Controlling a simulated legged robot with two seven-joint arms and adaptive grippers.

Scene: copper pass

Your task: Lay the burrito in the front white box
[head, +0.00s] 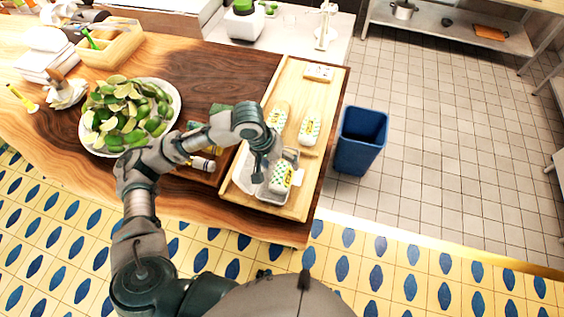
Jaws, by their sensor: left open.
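The front white box (242,178) stands open near the front end of a wooden tray. A burrito (282,178) in white, yellow and green patterned wrap lies in the right part of the box, a little tilted in the picture. My left gripper (264,172) is open over the box, just left of this burrito. It hides part of the box's inside, and I cannot tell whether it touches the burrito. Two more wrapped burritos, one left (278,116) and one right (310,128), lie farther back on the tray. My right gripper is not in view.
The long wooden tray (293,77) lies at the right end of the wooden counter (225,70), with a small white item (319,72) at its back. A bowl of limes (172,93) stands left. A blue bin (360,141) stands on the floor at right.

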